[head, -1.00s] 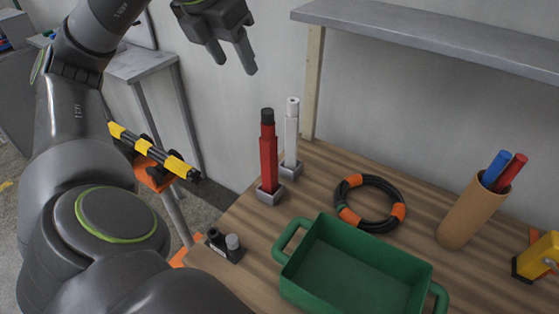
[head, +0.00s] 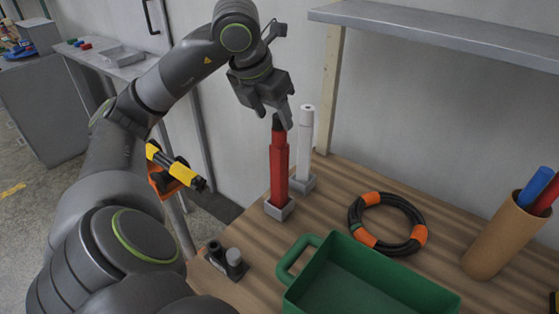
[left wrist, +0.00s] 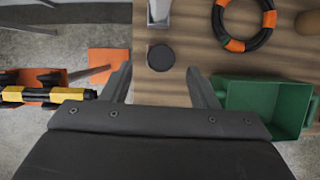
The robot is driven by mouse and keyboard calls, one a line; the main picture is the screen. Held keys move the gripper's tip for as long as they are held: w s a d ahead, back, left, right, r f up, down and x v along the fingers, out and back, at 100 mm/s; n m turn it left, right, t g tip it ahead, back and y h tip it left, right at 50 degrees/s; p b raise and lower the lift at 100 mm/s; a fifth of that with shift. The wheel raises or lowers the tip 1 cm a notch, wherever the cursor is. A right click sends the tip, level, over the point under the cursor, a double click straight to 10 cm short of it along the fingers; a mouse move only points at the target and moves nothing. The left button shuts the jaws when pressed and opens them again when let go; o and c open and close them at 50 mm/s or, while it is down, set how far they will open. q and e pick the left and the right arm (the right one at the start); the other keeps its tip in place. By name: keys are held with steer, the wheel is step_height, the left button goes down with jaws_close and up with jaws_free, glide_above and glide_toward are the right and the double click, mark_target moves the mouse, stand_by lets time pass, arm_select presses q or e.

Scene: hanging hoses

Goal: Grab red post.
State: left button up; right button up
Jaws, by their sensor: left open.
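The red post (head: 279,166) stands upright in a grey square base on the wooden bench, with a black cap on top. A white post (head: 305,143) stands just behind it. My left gripper (head: 278,112) is open and points down at the top of the red post, its fingertips around the height of the cap. In the left wrist view the round black cap (left wrist: 161,57) is seen from above, a little beyond and between the two open fingers. My right gripper is not in view.
A green bin (head: 375,281) is at the front of the bench. A black and orange hose coil (head: 422,236) lies behind it. A cardboard tube (head: 497,243) holds blue and red rods. A grey shelf (head: 440,38) overhangs the back. A small black fitting (head: 228,261) sits at the left edge.

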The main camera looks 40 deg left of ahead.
mark_target(280, 130)
arm_select(q)
steer(key=shift+p+x, duration=0.55)
steer(key=shift+x, duration=2.4)
steer(key=shift+w+r, duration=0.1)
jaws_close()
